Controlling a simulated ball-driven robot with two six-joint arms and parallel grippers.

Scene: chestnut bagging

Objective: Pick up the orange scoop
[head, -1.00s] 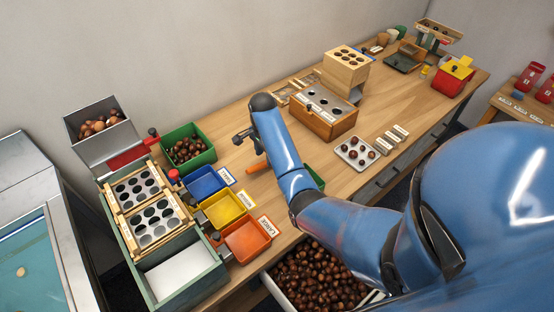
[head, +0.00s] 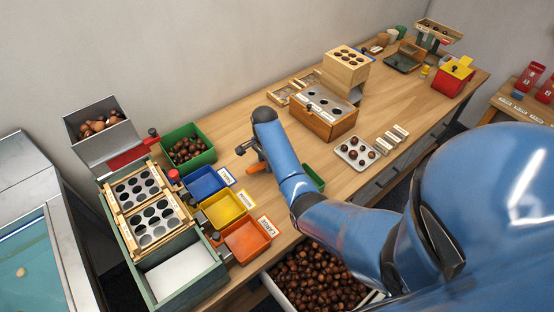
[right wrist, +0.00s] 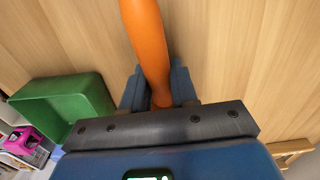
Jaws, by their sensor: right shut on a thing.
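The orange scoop (head: 256,167) lies on the wooden bench, partly hidden by my right arm in the head view. My right gripper (head: 252,155) is at the scoop. In the right wrist view my right gripper (right wrist: 157,88) is shut on the scoop's orange handle (right wrist: 148,40), which runs between the two blue fingers and out of the top of the picture. The scoop's bowl is not visible there. Whether the scoop is still touching the bench is not clear. My left gripper is in neither view.
A green tray (right wrist: 62,103) stands close to the left of the gripper in the wrist view. Blue (head: 205,184), yellow (head: 222,209) and orange (head: 246,241) bins stand left of the arm. A wooden box (head: 325,112) with holes stands behind it. Bench between is clear.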

